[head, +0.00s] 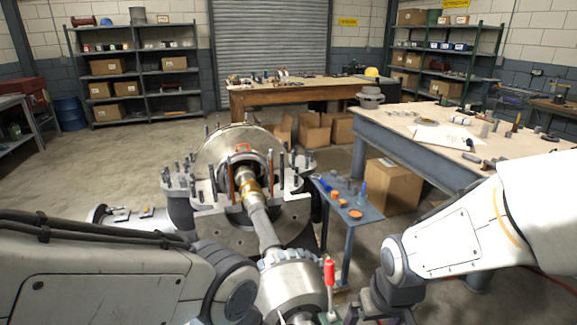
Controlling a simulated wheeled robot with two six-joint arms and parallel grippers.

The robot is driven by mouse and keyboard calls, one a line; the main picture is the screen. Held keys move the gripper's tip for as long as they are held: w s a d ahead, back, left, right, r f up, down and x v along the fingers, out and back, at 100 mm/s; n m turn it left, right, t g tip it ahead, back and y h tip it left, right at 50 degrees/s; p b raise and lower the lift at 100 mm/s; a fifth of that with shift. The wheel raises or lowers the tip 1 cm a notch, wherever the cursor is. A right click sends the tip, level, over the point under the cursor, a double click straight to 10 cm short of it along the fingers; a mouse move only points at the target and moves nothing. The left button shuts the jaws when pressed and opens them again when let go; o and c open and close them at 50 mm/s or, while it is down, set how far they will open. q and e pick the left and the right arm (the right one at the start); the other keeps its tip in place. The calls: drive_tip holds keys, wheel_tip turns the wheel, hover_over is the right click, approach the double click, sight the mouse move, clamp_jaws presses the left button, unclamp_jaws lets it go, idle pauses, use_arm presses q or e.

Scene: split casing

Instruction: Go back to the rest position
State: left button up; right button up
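My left arm comes in along the lower left, over the floor and the near side of the machine. My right arm comes in from the right, and its dark lower links run down to the bottom edge. Both arms bend downward out of the picture, so neither gripper shows. Between the arms stands the split casing (204,199), open at the top, with several upright studs around it. A shaft (263,229) runs from it toward me to a round coupling (290,284). A red-handled tool or lever (329,273) stands upright beside the coupling.
A small blue-grey side table (353,226) with small parts stands close right of the casing. A large workbench (400,150) stands at the right, with a cardboard box (392,187) under it. Shelves (138,75) and a wooden bench (290,92) line the back.

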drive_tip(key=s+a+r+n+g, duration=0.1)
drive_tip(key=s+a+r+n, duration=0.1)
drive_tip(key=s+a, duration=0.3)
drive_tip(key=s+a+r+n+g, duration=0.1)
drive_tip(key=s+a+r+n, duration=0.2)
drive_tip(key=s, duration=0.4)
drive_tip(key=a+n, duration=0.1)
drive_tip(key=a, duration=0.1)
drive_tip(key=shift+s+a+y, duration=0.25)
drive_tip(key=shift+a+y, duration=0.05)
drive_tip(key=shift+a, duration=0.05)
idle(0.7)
